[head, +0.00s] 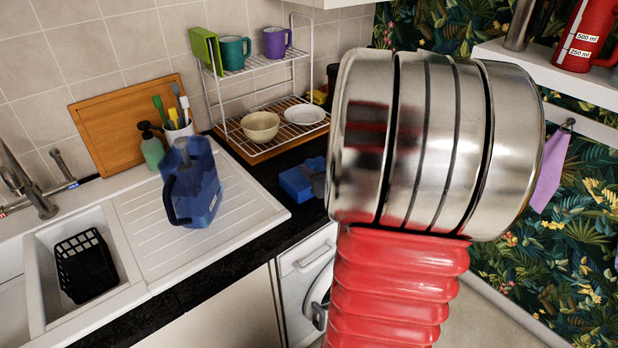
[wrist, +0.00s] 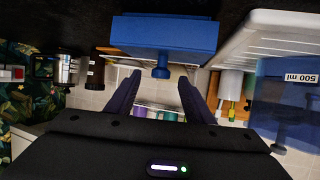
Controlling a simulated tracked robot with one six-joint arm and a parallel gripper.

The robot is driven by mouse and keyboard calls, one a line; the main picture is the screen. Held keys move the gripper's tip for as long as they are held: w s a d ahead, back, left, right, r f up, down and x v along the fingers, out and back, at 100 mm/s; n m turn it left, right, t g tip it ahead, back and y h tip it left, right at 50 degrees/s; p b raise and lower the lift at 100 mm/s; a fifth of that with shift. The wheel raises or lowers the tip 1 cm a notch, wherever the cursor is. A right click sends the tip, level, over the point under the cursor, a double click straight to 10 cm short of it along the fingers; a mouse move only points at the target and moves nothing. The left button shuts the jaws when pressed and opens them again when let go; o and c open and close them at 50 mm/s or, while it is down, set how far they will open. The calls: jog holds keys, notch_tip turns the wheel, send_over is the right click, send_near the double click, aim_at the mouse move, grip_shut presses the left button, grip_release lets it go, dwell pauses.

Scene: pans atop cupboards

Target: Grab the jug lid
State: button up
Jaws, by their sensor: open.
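The blue jug lid (head: 297,181) lies on the black worktop, right of the draining board. In the wrist view, which is upside down, the lid (wrist: 165,36) is close and central, its knob pointing away from the worktop. My gripper (wrist: 160,77) is open, with one dark finger on each side of the knob in the picture. I cannot tell whether the fingertips reach the knob in depth. In the head view only a dark bit of the gripper shows beside the lid; my arm hides the rest. The translucent blue jug (head: 192,184) stands without a lid on the draining board (head: 150,240).
A wire rack (head: 258,63) with mugs, a bowl and a plate stands behind the lid. A utensil pot (head: 179,135) and green soap bottle (head: 152,148) stand behind the jug. A black basket (head: 86,266) sits in the sink. The worktop's front edge is near the lid.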

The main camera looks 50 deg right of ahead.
aim_at(313, 165)
jog(key=shift+x, duration=2.6)
jog(key=c, duration=1.1)
jog(key=shift+c, duration=0.2)
notch_tip(313, 165, up, 10)
jog(key=shift+f, duration=0.1)
jog(key=shift+a, duration=0.15)
